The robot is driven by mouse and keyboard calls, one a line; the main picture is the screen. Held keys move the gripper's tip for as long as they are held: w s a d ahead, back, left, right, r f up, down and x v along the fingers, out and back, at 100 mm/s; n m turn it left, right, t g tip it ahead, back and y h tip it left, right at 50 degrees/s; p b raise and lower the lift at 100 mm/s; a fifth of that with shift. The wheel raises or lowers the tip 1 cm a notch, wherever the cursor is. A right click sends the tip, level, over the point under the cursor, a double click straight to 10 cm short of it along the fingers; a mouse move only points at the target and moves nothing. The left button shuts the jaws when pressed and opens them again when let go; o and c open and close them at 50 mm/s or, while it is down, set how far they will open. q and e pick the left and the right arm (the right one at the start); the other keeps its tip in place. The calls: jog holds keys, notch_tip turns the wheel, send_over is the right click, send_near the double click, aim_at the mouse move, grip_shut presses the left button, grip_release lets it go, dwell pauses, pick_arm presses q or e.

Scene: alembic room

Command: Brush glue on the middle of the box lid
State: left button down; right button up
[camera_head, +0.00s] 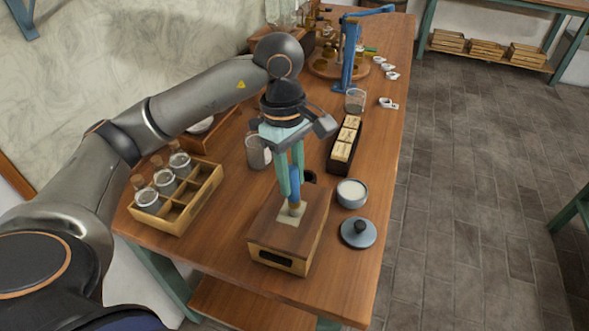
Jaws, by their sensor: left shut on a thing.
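The wooden box (285,262) stands near the front of the table, with its brown lid (268,231) on top. A pale patch (289,218) shows around the middle of the lid. My left gripper (294,185) is above the lid, shut on a blue-handled brush (294,190). The brush is upright and its lower end meets the pale patch; the exact bristle contact is too small to tell. A grey pot with white contents (351,192) stands open to the right of the box. A round grey lid with a dark knob (358,232) lies in front of the pot. My right gripper is not in view.
A divided wooden crate with jars (178,197) stands at the left. A dark tray of pale blocks (345,145) and glass jars stand behind the box. A blue stand (348,60) rises farther back. The table's right edge is close to the pot lid.

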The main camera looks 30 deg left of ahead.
pick_arm(q)
jog(key=shift+s+d, duration=0.2)
jog(key=shift+s, duration=0.8)
jog(key=shift+w+a+b, duration=0.2)
jog(key=shift+w+a, duration=0.05)
jog(key=shift+w, duration=0.9)
jog(key=shift+w+a+b, duration=0.2)
jog(key=shift+w+a, duration=0.05)
jog(key=shift+w, duration=0.9)
jog(key=shift+s+d+b, duration=0.2)
jog(key=shift+s+d, duration=0.05)
jog(key=shift+s, duration=0.95)
jog(key=shift+s+d+b, duration=0.2)
jog(key=shift+s+d, duration=0.05)
jog(key=shift+s, duration=0.9)
jog(key=shift+s+a+b, duration=0.15)
jog(key=shift+a+b, duration=0.3)
jog(key=shift+a, duration=0.3)
notch_tip(320, 180, up, 6)
jog(key=p, duration=0.4)
